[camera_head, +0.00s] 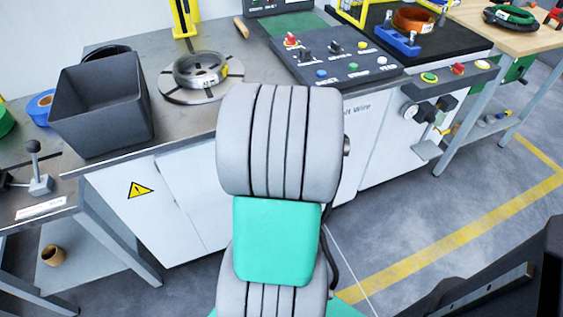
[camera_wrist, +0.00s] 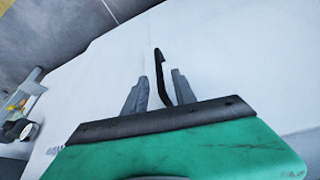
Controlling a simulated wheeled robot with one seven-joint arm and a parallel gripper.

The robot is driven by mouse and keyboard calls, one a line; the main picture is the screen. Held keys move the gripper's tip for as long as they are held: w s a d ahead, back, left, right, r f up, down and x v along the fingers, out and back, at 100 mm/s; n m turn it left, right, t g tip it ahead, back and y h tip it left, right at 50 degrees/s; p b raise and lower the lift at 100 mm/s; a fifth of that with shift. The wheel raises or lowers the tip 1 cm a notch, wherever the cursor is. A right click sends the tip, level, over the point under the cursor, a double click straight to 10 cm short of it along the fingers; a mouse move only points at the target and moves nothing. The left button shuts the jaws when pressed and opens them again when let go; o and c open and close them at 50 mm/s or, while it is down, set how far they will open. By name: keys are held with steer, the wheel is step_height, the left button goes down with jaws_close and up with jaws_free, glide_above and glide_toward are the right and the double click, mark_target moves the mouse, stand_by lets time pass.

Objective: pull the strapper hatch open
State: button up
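The white front panel (camera_wrist: 215,55) of the strapper cabinet fills much of the wrist view; the cabinet front (camera_head: 180,205) also shows in the head view. A thin black bar handle (camera_wrist: 159,68) stands out from the panel. My gripper (camera_wrist: 159,80) is open, with one grey finger on each side of the handle. The handle lies between the fingers, and a gap shows on both sides. No contact is visible. In the head view my grey arm covers the gripper and handle. The hatch looks closed, though its edges are not clear in the wrist view.
On the bench top are a dark bin (camera_head: 100,105), a wire coil (camera_head: 200,68) on a round plate and a button panel (camera_head: 345,65). A gauge unit (camera_head: 420,112) sticks out at the right. Open floor (camera_head: 400,225) with a yellow line lies right of my arm.

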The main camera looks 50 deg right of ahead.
steer(key=x, duration=0.3)
steer(key=shift+w+f, duration=0.1)
steer(key=shift+f, duration=0.25)
jaws_close()
stand_by(1.1)
